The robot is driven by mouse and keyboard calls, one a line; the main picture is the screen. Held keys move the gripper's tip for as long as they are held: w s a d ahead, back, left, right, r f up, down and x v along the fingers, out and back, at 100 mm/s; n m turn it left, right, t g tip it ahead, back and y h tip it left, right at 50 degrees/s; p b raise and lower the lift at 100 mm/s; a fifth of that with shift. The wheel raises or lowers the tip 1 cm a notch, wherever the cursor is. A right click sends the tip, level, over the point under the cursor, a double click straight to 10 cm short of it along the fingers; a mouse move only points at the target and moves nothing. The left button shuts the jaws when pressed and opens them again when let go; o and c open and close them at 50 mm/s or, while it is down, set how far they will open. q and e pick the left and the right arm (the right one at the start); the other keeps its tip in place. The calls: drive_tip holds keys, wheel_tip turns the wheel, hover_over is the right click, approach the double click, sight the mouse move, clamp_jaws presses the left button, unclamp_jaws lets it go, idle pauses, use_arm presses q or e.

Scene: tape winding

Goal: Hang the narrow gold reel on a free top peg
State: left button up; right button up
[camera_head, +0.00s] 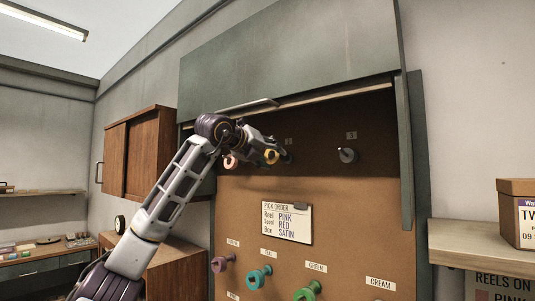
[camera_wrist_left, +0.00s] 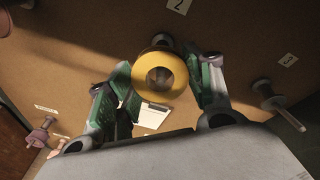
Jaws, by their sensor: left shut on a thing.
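The narrow gold reel (camera_head: 271,157) is between the fingers of my left gripper (camera_head: 264,150), in front of the board's top row. In the left wrist view the gold reel (camera_wrist_left: 148,85) faces the camera with its hole showing, a green-padded finger on each side. Peg 2 (camera_head: 288,157) is just behind and right of it, partly hidden; I cannot tell whether the reel is on it. The top peg under label 3 (camera_head: 347,155) is bare and also shows at the right of the left wrist view (camera_wrist_left: 276,101). My right gripper is out of view.
A pale reel (camera_head: 230,162) hangs at the top left, beside my wrist. Pink (camera_head: 222,263), teal (camera_head: 259,277) and green (camera_head: 307,292) reels hang lower. An order card (camera_head: 287,221) is on the board. A raised shutter (camera_head: 300,55) overhangs the top row.

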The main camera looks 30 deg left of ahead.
use_arm(q)
drive_tip(key=shift+x, duration=0.85)
drive_tip(key=shift+f, duration=0.15)
drive_tip(key=o, duration=0.9)
drive_tip(key=shift+o, duration=0.2)
drive_tip(key=v, duration=1.2)
drive_tip(key=shift+a, duration=0.1)
